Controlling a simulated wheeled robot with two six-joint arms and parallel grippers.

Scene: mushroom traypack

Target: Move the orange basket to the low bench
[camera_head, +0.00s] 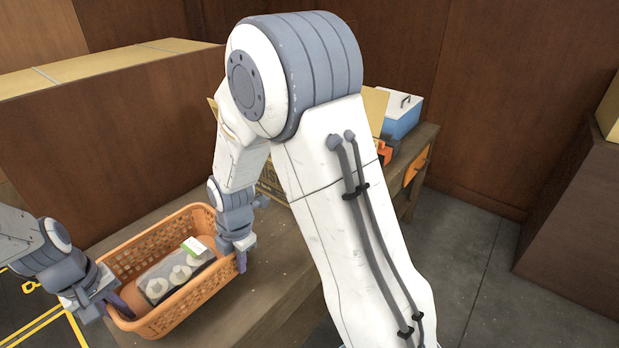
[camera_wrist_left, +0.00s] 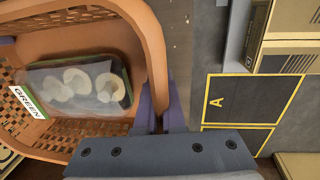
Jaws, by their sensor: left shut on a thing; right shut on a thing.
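The orange basket (camera_head: 180,312) is in the lower left of the head view, at the wooden bench; I cannot tell whether it rests on it or hangs just above. A clear pack of pale mushrooms (camera_head: 176,272) with a green-and-white label lies inside. My left gripper (camera_head: 122,306) is shut on the basket's near-left rim. My right gripper (camera_head: 241,260) is shut on the opposite rim at the right. In the left wrist view the left fingers (camera_wrist_left: 160,112) pinch the basket's wall (camera_wrist_left: 152,50), with the mushroom pack (camera_wrist_left: 78,88) beside them.
The wooden bench (camera_head: 285,285) runs away to the back right, with a blue-and-white cooler box (camera_head: 401,117) at its far end. A floor square marked A (camera_wrist_left: 238,98) has yellow outlines, next to cardboard boxes (camera_wrist_left: 285,55). Grey floor lies open at right.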

